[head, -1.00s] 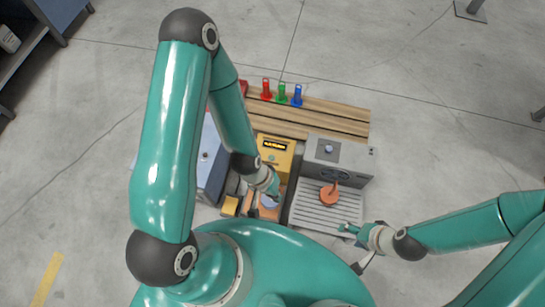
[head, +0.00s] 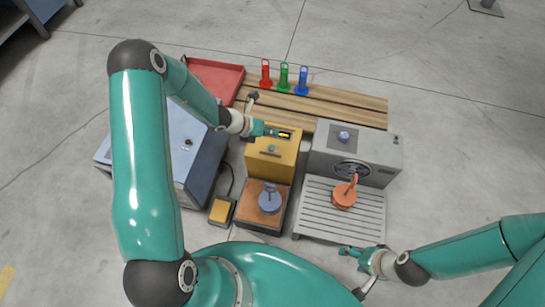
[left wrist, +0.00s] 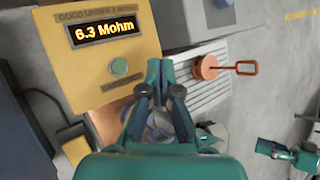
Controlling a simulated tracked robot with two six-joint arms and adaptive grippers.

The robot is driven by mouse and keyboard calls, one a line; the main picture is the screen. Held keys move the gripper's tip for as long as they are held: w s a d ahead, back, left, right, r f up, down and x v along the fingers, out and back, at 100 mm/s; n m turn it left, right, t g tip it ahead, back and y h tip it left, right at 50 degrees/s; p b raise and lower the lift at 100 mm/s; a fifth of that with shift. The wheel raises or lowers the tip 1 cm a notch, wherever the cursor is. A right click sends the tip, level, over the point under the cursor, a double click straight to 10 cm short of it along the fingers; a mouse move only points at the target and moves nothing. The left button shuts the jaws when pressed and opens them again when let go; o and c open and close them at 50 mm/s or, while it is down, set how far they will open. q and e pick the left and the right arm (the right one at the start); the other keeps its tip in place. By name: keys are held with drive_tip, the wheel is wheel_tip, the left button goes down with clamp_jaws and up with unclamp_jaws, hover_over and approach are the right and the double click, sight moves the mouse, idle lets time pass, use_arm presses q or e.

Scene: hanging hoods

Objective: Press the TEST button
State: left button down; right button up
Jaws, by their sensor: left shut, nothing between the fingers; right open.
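The yellow tester box (head: 270,165) stands at the centre of the head view. Its panel (left wrist: 60,40) fills the upper left of the left wrist view, with a lit display (left wrist: 103,31) reading 6.3 Mohm. Contact is not visible. My right gripper (head: 347,251) is open, low at the right.
A blue-grey disc with a handle (head: 269,200) rests on a brown pad. Right of the box stands a grey machine (head: 375,160) with a slatted tray (head: 320,215) holding an orange handled disc (head: 344,196). A yellow pedal (head: 222,211) and several coloured tags stand around.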

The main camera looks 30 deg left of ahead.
sight(270, 148)
use_arm(q)
drive_tip(key=shift+w+a+n+t, duration=0.3)
drive_tip(key=shift+w+a+n, duration=0.3)
drive_tip(key=shift+w+a, duration=0.05)
use_arm(e)
drive_tip(key=shift+f, duration=0.4)
use_arm(q)
drive_tip(key=shift+f, duration=0.1)
wheel_tip(270, 148, down, 9)
drive_tip(key=b, duration=0.7)
use_arm(e)
wheel_tip(270, 148, down, 7)
drive_tip(key=shift+f, duration=0.1)
drive_tip(key=shift+f, duration=0.1)
use_arm(q)
drive_tip(key=shift+f+b, duration=0.25)
drive_tip(key=shift+b, duration=0.3)
use_arm(e)
drive_tip(key=shift+f, duration=0.3)
